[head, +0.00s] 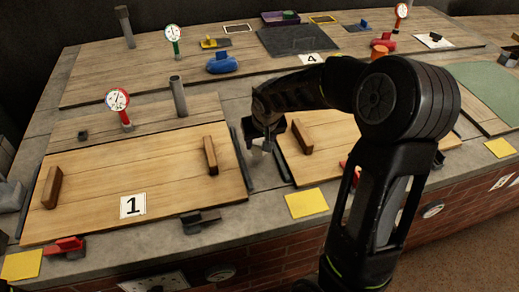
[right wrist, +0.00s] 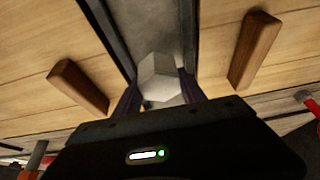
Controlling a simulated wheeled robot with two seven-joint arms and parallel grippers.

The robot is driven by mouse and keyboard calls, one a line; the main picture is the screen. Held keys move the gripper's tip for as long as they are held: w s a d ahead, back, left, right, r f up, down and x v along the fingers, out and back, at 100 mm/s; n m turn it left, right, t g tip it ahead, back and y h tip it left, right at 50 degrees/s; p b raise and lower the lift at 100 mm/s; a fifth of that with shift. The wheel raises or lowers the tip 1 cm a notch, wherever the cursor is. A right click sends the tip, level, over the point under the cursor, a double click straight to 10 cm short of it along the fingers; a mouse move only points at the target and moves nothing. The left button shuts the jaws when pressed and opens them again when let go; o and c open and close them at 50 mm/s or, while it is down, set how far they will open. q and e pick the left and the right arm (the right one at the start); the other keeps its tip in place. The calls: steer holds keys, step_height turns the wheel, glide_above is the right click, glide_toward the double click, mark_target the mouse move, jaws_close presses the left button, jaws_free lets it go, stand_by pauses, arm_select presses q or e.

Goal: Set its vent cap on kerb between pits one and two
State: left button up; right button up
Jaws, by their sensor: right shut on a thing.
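My right gripper (head: 262,146) is over the kerb (head: 264,178), the narrow grey stone strip between the wooden lid marked 1 (head: 110,190) and the wooden lid to its right (head: 320,150). It is shut on a pale grey, faceted vent cap (right wrist: 160,80), seen between the fingers in the right wrist view. The kerb (right wrist: 172,28) runs behind the cap there, between dark edge bars. I cannot tell whether the cap touches the stone. The right lid's number is hidden by my arm. My left gripper is not in view.
Wooden handles (head: 210,155) stand on the lids beside the kerb. A grey pipe (head: 178,96) and a red gauge (head: 118,102) stand behind lid 1. A yellow card (head: 306,203) and a dark latch (head: 200,221) lie along the front ledge.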

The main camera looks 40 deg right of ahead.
mark_target(260, 159)
steer(key=shift+f+b, duration=0.3)
steer(key=shift+f, duration=1.55)
steer(key=shift+f, duration=0.25)
steer(key=o, duration=1.1)
steer(key=shift+r, duration=0.1)
steer(key=shift+c, duration=0.2)
steer(key=shift+r, duration=0.1)
steer(key=shift+r, duration=0.2)
steer(key=p+v, duration=0.1)
steer(key=v, duration=1)
steer(key=shift+r, duration=0.35)
